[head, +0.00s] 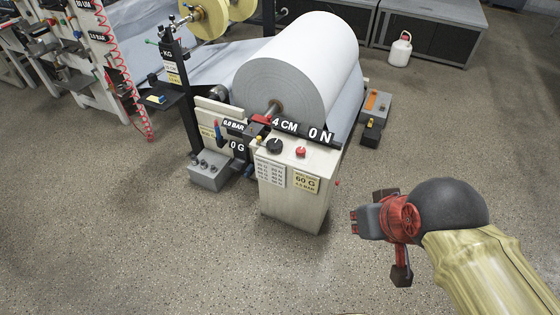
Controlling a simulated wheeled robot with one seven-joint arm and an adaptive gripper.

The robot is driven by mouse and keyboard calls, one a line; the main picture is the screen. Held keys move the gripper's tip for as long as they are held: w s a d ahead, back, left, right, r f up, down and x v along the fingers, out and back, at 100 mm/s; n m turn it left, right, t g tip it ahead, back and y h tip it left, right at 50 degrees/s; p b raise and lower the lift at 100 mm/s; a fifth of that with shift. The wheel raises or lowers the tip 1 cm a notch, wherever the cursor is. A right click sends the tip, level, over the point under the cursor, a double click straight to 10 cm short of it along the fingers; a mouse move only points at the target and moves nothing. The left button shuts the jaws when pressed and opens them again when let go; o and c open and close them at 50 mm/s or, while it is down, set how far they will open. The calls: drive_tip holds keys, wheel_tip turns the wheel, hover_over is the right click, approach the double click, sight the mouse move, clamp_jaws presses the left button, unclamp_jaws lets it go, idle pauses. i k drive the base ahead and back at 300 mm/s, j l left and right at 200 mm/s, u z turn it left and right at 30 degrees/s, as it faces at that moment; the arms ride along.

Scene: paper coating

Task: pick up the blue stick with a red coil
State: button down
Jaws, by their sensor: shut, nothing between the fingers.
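A small upright blue stick with red on it (218,132) shows in the head view, at the left side of the paper machine near the 0.8 BAR label. It is too small to tell whether the red part is a coil. My gripper (355,221) is at the right, shut and empty, with its fingers pointing left. It is well to the right of the stick and apart from it, with the white control box between them in the picture.
The control box (285,210) has knobs and labels. A large paper roll (298,65) stands behind it. A red coiled hose (122,75) hangs at the left. A black post (182,95) stands left of the stick. The speckled floor in front is clear.

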sight(218, 131)
drive_tip(key=i+j+u, duration=0.25)
drive_tip(key=i+j, duration=0.15)
drive_tip(key=i+j+u, duration=0.25)
drive_tip(key=i, duration=0.4)
